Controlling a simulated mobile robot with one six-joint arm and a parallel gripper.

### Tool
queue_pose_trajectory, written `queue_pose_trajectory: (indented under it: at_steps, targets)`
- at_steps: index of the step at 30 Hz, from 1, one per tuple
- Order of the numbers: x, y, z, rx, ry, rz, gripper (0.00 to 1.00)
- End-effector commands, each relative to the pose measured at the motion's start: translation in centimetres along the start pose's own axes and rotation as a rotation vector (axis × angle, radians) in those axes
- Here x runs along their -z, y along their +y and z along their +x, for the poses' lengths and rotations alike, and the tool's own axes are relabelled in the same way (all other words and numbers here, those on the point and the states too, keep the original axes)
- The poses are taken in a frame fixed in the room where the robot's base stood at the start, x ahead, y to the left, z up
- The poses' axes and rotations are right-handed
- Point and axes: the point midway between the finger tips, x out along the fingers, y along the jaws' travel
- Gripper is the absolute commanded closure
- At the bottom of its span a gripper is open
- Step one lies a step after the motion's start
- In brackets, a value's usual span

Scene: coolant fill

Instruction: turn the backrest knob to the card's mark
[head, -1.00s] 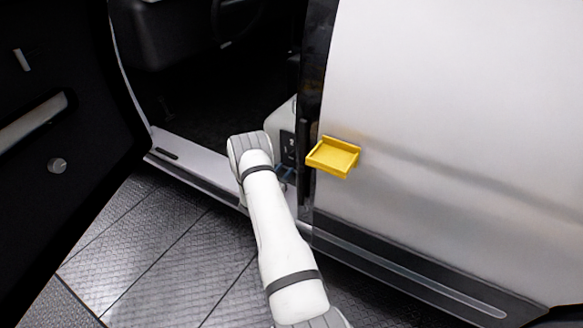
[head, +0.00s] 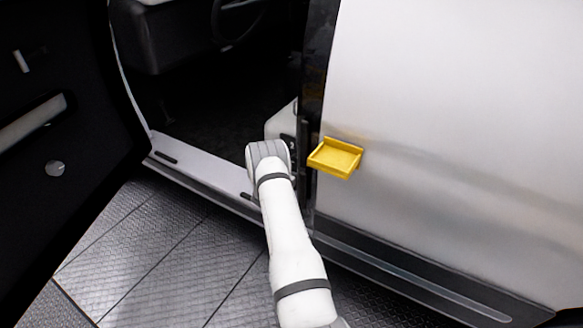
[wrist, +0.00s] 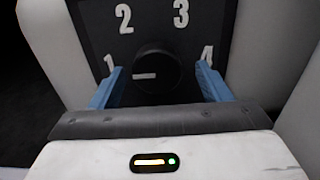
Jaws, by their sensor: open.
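The backrest knob (wrist: 165,72) is a round black dial on a dark panel (wrist: 152,32) in the wrist view. White numerals 1, 2, 3 and 4 stand around it. Its white pointer line lies level and points left, toward the 1 or slightly below it. My gripper (wrist: 160,66) is open, with one blue finger on each side of the knob. Gaps show between fingers and knob in this view; depth is hard to judge. In the head view the knob is hidden and the fingers cannot be made out. I see no card in either view.
A yellow tray (head: 336,158) sticks out from the white car door (head: 450,130), just right of my arm. The dark pillar edge (head: 316,90) is close to my wrist. The door sill (head: 200,178) runs below the open doorway at left. A black open door (head: 60,150) stands far left.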

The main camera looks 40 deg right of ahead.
Motion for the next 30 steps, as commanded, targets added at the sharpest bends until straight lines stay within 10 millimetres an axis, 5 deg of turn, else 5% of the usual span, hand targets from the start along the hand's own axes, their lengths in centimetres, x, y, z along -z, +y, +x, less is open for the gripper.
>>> queue_pose_trajectory:
  at_steps: [11,30]
  targets:
    - [-0.1,0.1,0.9,-0.001,0.0,0.0,0.29]
    - [0.1,0.3,0.1,0.0,0.003,-0.001,0.75]
